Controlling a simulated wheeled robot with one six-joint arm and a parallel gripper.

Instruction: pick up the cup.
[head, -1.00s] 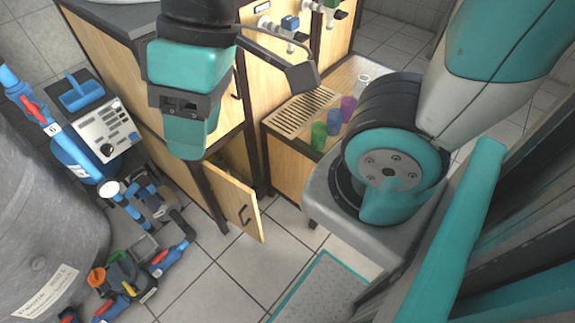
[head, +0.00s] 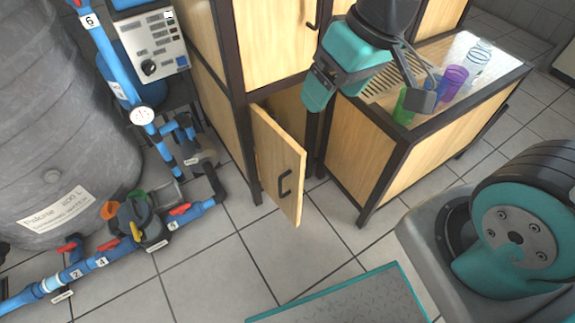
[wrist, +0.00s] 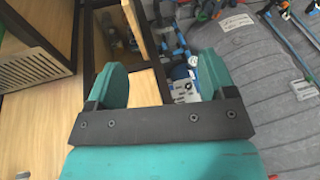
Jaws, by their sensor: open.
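Several cups stand on the low wooden bench (head: 432,135) at the upper right of the head view. I see a green cup (head: 402,106), a purple cup (head: 453,82), part of a blue cup behind my wrist bracket, and a clear cup (head: 477,60) with dark bands. My gripper (head: 318,90) hangs left of the cups, in front of the cabinet. In the wrist view my gripper (wrist: 162,82) has its two teal fingers wide apart with nothing held between them.
A cabinet door (head: 280,165) stands open below my gripper. A large grey tank (head: 60,120) and blue pipes (head: 85,262) with red valves fill the left. The bench has a slatted drain (head: 385,85). Tiled floor (head: 225,255) is clear in front, beside a teal-edged plate (head: 350,300).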

